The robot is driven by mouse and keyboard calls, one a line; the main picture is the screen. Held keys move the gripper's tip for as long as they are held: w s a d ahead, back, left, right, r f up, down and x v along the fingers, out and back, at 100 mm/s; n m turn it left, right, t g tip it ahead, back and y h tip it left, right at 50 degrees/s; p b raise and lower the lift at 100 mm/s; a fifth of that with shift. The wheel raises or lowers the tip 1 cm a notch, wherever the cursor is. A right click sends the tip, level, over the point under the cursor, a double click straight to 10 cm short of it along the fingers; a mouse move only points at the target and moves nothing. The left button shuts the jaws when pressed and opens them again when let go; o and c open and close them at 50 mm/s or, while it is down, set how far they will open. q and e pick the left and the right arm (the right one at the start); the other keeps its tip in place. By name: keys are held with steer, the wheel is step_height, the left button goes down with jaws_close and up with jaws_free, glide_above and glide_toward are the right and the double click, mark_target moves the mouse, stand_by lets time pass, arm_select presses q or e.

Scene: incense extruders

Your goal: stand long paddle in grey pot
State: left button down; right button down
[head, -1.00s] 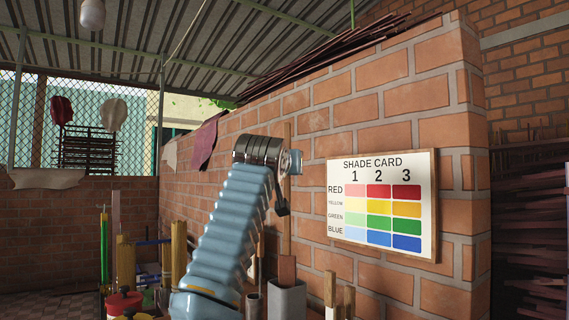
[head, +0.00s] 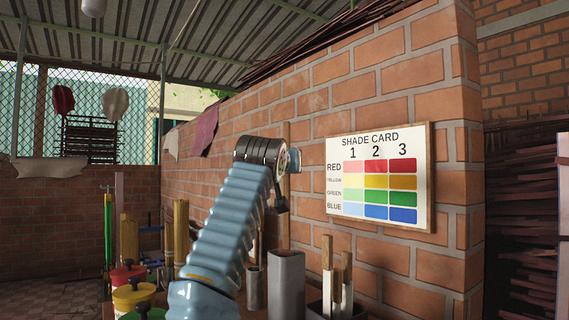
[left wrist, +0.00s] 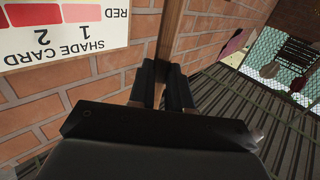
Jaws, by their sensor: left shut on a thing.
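The long paddle (head: 286,215) is a brown wooden strip, upright in the head view. My left gripper (head: 294,162) is shut on its upper part. In the left wrist view the paddle (left wrist: 171,35) runs between the two dark fingers of my gripper (left wrist: 162,78). The grey pot (head: 286,288) is a tall square one directly below the gripper. The paddle's lower end is hidden at the pot's rim and looks to be inside it. Whether it touches the bottom cannot be seen. My right gripper is not in view.
A narrow grey cylinder (head: 254,289) stands just left of the pot. A dark container (head: 313,309) with several white-and-wood sticks (head: 327,280) stands to its right. A brick wall (head: 390,250) with a shade card (head: 380,178) is behind.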

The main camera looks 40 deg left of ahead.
arm_select(q)
steer(key=c, duration=1)
jaws_free()
steer(key=b+v, duration=0.6)
steer(key=v, duration=0.8)
steer(key=shift+a, duration=0.1)
steer(key=shift+w, duration=0.1)
